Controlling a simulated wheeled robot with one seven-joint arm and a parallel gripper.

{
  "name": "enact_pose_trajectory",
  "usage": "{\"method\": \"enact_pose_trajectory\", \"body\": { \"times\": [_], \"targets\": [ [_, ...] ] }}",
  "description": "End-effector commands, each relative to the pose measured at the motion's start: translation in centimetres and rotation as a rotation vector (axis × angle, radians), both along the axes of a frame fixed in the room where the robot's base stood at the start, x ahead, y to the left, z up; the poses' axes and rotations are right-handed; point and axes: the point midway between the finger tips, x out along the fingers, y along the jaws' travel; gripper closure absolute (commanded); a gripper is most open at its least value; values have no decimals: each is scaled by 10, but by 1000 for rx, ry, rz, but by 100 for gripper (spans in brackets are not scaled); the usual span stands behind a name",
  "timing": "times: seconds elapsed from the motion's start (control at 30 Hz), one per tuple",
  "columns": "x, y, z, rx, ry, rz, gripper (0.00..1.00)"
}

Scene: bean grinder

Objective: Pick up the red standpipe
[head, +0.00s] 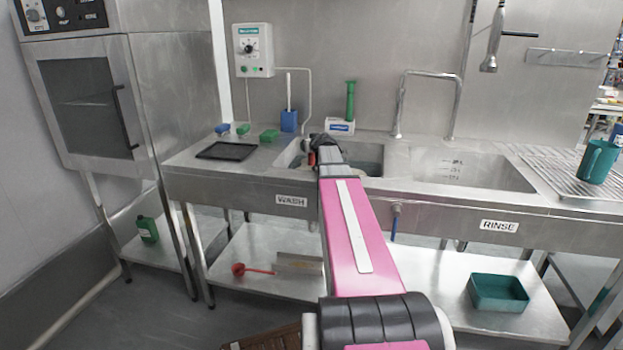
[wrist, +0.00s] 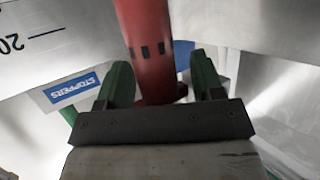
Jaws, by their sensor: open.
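The red standpipe (wrist: 150,50) is a red tube with dark slots in the wrist view. It runs from the top edge down between the two green fingers of my gripper (wrist: 162,78). The fingers are open, one on each side of the tube, with gaps visible. The tube's lower end is partly hidden behind the gripper body. In the head view my gripper (head: 322,146) is at the wash sink, mostly hidden by my arm. A small red patch beside it (head: 312,159) seems to be the standpipe.
The white stoppers box (wrist: 72,92) is left of the fingers; it stands behind the wash sink (head: 370,155). A green upright tube (head: 350,100) rises behind it. A tap (head: 398,105) is right. The rinse sink (head: 470,170) looks empty. A black tray (head: 227,151) lies left.

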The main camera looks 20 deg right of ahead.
Motion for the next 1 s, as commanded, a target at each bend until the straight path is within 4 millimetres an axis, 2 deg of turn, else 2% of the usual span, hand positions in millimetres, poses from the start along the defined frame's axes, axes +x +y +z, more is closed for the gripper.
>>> {"method": "enact_pose_trajectory", "body": {
  "times": [0.23,0.4,0.43,0.77,1.0],
  "targets": [
    [2,0,-1,0,0,0,39],
    [2,0,-1,0,0,0,94],
    [2,0,-1,0,0,0,100],
    [2,0,1,0,-1,0,100],
    [2,0,15,-1,-1,0,100]
  ]
}}
